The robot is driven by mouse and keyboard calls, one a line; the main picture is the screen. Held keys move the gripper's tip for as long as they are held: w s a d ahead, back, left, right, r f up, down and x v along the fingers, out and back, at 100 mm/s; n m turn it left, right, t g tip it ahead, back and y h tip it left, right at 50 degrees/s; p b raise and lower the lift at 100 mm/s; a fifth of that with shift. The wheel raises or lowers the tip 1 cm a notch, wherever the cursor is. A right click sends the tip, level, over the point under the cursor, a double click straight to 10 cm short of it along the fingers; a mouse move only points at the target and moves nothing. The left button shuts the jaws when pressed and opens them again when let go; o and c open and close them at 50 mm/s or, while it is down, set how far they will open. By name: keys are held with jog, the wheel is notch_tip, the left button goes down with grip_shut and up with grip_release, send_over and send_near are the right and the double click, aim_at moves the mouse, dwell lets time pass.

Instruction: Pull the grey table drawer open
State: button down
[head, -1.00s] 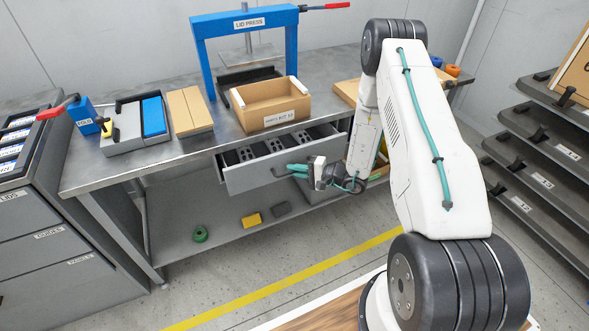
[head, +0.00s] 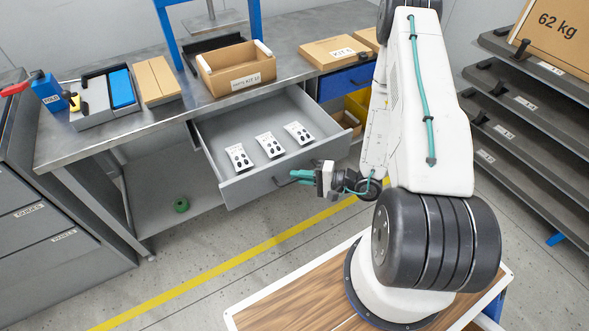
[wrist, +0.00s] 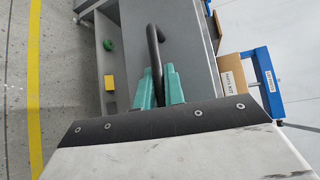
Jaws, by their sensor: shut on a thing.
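The grey table drawer (head: 222,186) hangs far out from under the metal workbench in the head view. Several white items with dark spots (head: 270,145) lie on its floor. Its dark bar handle (head: 284,181) is on the front panel and also shows in the wrist view (wrist: 153,48). My gripper (head: 303,176) has teal fingers and is at the handle, in front of the drawer. In the wrist view the fingers (wrist: 160,88) are shut on the handle, one on each side of it.
The workbench (head: 62,150) carries an open cardboard box (head: 236,68), a flat kit box (head: 338,52) and trays. A blue drawer (head: 346,82) is right of the grey one. A green ring (head: 181,205) lies low under the bench. Dark shelves (head: 520,104) stand at right.

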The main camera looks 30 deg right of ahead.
jog(key=shift+s, duration=0.75)
jog(key=c, duration=1.5)
grip_release()
jog(key=shift+d, duration=0.1)
jog(key=shift+v, duration=3.8)
